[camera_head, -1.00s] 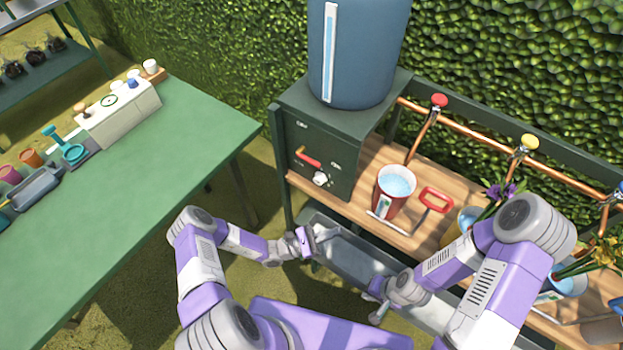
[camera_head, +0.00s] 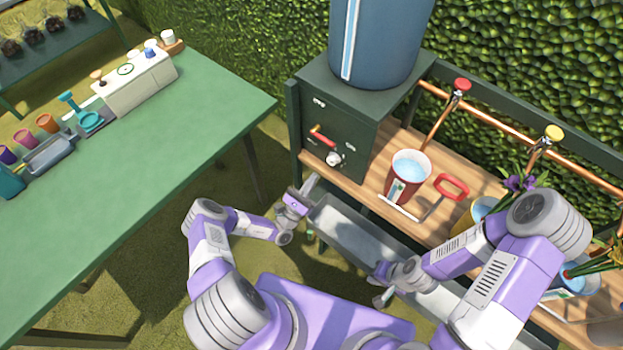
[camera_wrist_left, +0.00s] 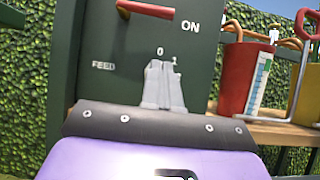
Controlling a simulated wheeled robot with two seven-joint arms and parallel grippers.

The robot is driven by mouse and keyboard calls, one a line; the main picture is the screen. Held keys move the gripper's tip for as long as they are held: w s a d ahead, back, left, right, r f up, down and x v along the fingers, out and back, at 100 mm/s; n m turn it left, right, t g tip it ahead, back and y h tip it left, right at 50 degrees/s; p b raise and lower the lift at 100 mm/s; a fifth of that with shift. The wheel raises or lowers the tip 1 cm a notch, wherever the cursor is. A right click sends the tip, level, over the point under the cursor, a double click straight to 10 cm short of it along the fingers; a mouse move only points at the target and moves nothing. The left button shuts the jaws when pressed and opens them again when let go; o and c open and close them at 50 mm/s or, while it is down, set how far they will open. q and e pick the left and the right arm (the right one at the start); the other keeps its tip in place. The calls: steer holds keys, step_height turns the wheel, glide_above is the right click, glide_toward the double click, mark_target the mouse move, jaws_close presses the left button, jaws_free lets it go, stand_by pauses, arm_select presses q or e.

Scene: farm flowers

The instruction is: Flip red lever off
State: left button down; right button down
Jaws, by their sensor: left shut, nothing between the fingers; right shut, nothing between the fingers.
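A dark green control box (camera_head: 335,105) stands under a blue tank at the left end of the shelf. The red lever (camera_head: 323,137) is on its front, slanting down to the right. In the left wrist view, the lever (camera_wrist_left: 146,9) shows at the top edge, left of the word ON. My left gripper (camera_head: 310,183) is shut and empty, below and in front of the box, apart from the lever. In the left wrist view its fingers (camera_wrist_left: 162,72) are together below the 0 and 1 marks and cover part of the panel. My right gripper (camera_head: 384,299) is shut and empty, low by the trough.
A white knob (camera_head: 334,158) sits below the lever. A red cup (camera_head: 408,180) of water and a red handle (camera_head: 452,187) stand right of the box. A grey trough (camera_head: 345,222) runs along the shelf front. A green table (camera_head: 150,180) is at left.

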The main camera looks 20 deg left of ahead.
arm_select(q)
steer(key=w+d+r, duration=0.2)
steer(key=w+r, duration=0.4)
steer(key=r, duration=0.2)
steer(key=shift+d, duration=0.1)
